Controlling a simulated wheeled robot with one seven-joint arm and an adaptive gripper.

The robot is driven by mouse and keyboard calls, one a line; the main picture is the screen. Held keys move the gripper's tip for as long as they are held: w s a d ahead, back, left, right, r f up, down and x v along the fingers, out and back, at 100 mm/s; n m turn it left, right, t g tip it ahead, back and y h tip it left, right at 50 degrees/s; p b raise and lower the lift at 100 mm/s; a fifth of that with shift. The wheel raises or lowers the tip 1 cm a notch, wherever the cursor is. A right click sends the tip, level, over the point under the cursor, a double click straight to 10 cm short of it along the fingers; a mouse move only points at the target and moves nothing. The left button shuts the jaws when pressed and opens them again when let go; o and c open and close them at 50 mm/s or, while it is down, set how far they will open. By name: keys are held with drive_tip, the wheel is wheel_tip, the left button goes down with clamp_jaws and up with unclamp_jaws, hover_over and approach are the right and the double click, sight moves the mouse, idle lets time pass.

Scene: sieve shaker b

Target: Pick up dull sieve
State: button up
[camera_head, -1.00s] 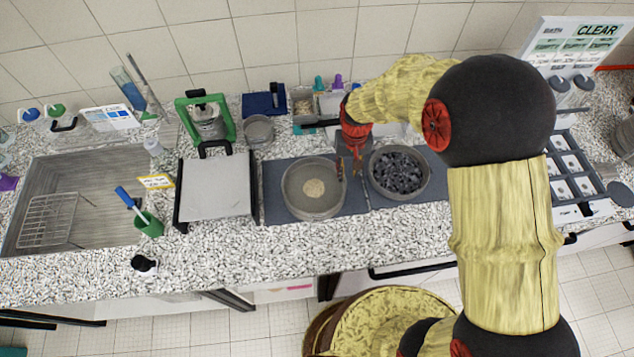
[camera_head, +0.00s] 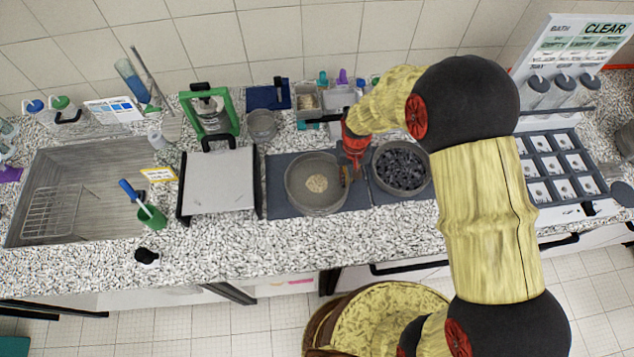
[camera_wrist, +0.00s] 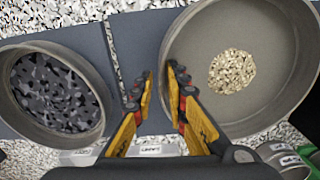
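Two round grey metal sieves stand on dark mats. The left sieve (camera_head: 297,200) holds a small heap of beige grains and shows at the right in the wrist view (camera_wrist: 262,118). The right sieve (camera_head: 425,187) holds dark stones and shows at the left in the wrist view (camera_wrist: 85,62). I cannot tell which is the dull one. My gripper (camera_head: 350,174) points down at the right rim of the beige-grain sieve. In the wrist view its fingers (camera_wrist: 160,72) are apart and empty, one on each side of that rim; contact is not clear.
A flat-topped grey device (camera_head: 218,184) stands left of the sieves, with a green-framed device (camera_head: 228,112) behind it. A small metal cup (camera_head: 262,126) and trays (camera_head: 308,102) stand behind the sieves. A sink (camera_head: 75,165) is far left.

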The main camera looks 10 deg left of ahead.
clamp_jaws()
drive_tip(key=shift+r, duration=0.15)
idle(0.4)
